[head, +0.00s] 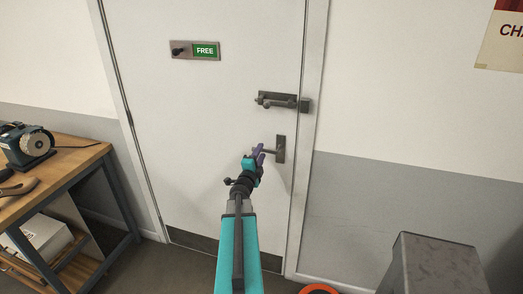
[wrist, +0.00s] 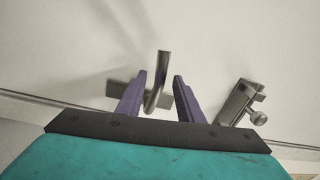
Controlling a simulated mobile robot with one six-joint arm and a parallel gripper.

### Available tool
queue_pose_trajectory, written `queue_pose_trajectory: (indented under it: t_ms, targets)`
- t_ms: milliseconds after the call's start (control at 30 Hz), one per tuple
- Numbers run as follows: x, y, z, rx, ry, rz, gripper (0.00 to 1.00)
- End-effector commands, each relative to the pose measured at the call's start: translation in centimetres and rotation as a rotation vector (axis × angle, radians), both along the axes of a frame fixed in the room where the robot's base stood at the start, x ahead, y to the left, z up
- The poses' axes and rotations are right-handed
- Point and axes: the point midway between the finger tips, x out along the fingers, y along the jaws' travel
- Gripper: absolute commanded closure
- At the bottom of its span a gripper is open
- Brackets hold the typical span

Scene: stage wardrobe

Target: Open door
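The white door (head: 225,110) is shut in its frame. Its grey lever handle (head: 280,149) sits near the right edge, with the lever pointing left. My gripper (head: 259,154) is at the lever. In the wrist view, the lever (wrist: 162,75) lies between the two purple fingers of my gripper (wrist: 162,78), with a gap on both sides. The fingers are open. A metal slide bolt (head: 278,99) is above the handle, with a block on the frame beside it. It also shows in the wrist view (wrist: 238,102). I cannot tell whether it is engaged.
A sign with a dark knob (head: 195,50) reads FREE on a green field. A wooden workbench (head: 65,165) with a grinder (head: 28,144) stands left. A grey metal box (head: 435,265) stands at the lower right. An orange ring (head: 318,289) is at the bottom edge.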

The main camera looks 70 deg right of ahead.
Motion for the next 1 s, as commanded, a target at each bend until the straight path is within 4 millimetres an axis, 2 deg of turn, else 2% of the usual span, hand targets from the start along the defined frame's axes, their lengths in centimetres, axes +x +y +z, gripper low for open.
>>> queue_pose_trajectory:
  t_ms: [100,300,767,967,1000]
  targets:
    - [0.1,-1.2,0.2,0.000,0.000,0.000,0.66]
    - [0.2,-2.3,0.2,0.000,0.000,0.000,0.66]
    - [0.2,-2.6,0.2,0.000,0.000,0.000,0.66]
    - [0.2,-2.6,0.2,0.000,-0.001,0.000,0.98]
    - [0.2,-2.6,0.2,0.000,0.000,0.000,1.00]
